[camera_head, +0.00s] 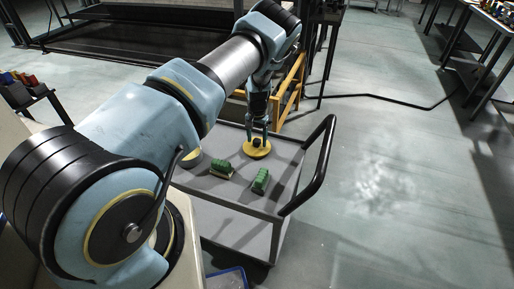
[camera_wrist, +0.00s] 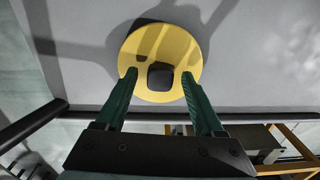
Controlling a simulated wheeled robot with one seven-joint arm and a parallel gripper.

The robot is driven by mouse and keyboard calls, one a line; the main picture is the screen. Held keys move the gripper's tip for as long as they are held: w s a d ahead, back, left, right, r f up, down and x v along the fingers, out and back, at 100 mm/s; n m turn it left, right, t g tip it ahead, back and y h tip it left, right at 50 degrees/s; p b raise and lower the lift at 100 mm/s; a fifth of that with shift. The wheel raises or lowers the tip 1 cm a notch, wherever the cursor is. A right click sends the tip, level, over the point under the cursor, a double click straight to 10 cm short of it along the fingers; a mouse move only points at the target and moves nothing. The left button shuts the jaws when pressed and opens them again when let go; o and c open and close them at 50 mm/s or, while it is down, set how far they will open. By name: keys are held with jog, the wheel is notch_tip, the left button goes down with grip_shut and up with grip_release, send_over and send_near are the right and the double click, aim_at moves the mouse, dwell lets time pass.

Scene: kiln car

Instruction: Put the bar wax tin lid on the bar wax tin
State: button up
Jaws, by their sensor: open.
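The bar wax tin lid, a round yellow disc with a dark square knob, lies on the grey cart top in the head view (camera_head: 251,154). It fills the upper middle of the wrist view (camera_wrist: 161,42). My gripper (camera_head: 258,138) points down over the lid; in the wrist view its green fingers (camera_wrist: 159,75) are open, one on each side of the knob, with gaps showing. A round yellow-topped thing (camera_head: 193,161), likely the bar wax tin, stands left of the lid, partly hidden behind my arm.
Two green blocks, one on a pale base (camera_head: 221,170) and one nearer the handle (camera_head: 260,181), are on the cart (camera_head: 236,200). A black push handle (camera_head: 318,165) rises at its right. A yellow frame (camera_head: 291,88) stands behind. Open floor lies to the right.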

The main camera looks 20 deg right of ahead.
jog(key=shift+b, duration=0.45)
dwell(0.3)
grip_shut()
dwell(0.6)
